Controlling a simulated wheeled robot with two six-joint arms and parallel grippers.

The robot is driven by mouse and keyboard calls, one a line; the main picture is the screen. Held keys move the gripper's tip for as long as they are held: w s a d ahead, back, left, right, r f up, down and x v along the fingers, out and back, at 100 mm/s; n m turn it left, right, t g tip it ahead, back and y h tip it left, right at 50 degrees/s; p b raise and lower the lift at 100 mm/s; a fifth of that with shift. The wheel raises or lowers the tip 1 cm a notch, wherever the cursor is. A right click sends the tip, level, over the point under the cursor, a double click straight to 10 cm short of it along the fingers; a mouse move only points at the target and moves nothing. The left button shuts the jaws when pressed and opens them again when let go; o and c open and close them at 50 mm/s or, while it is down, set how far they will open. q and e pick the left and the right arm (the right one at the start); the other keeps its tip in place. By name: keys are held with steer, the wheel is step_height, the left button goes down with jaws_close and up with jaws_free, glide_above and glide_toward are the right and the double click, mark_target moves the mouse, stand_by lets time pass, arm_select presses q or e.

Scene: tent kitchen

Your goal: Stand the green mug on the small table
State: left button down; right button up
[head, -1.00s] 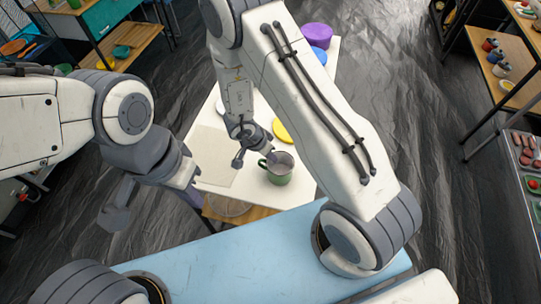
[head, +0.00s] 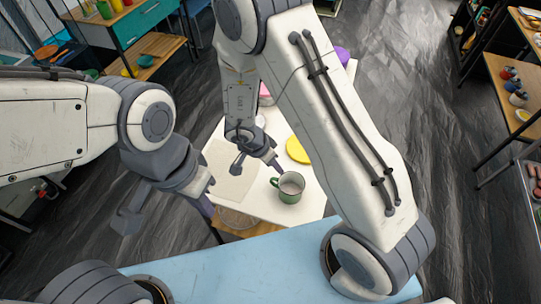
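The green mug (head: 290,188) stands upright on the small white table (head: 262,207), close to its front right part, with its handle to the left. My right gripper (head: 257,165) is open and empty, just behind and to the left of the mug. A small gap shows between its nearer finger and the mug's rim. My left gripper (head: 166,213) is open and empty, out to the left of the table above the dark floor.
A yellow plate (head: 298,150) lies behind the mug, and a pale mat (head: 228,177) lies to its left. A purple thing (head: 342,55) is at the table's far end, partly behind my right arm. Shelves with jars (head: 518,98) stand at the right.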

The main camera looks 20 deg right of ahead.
steer(key=v, duration=0.3)
stand_by(0.5)
steer(key=w+r+n+t+y, duration=0.45)
steer(key=r+n, duration=0.25)
steer(key=r, duration=0.4)
steer(key=s+d+r+n+g, duration=0.3)
steer(key=s+d+n, duration=0.2)
steer(key=s+d, duration=0.3)
steer(key=s+a+r+n+g, duration=0.1)
steer(key=s+a+r+n, duration=0.2)
steer(key=s+a, duration=0.4)
steer(key=s+a+r+n+g, duration=0.1)
steer(key=s+a+r+n, duration=0.2)
steer(key=s+a, duration=0.5)
steer(key=shift+r+n+y, duration=0.15)
steer(key=shift+n+y, duration=0.3)
steer(key=shift+n, duration=0.45)
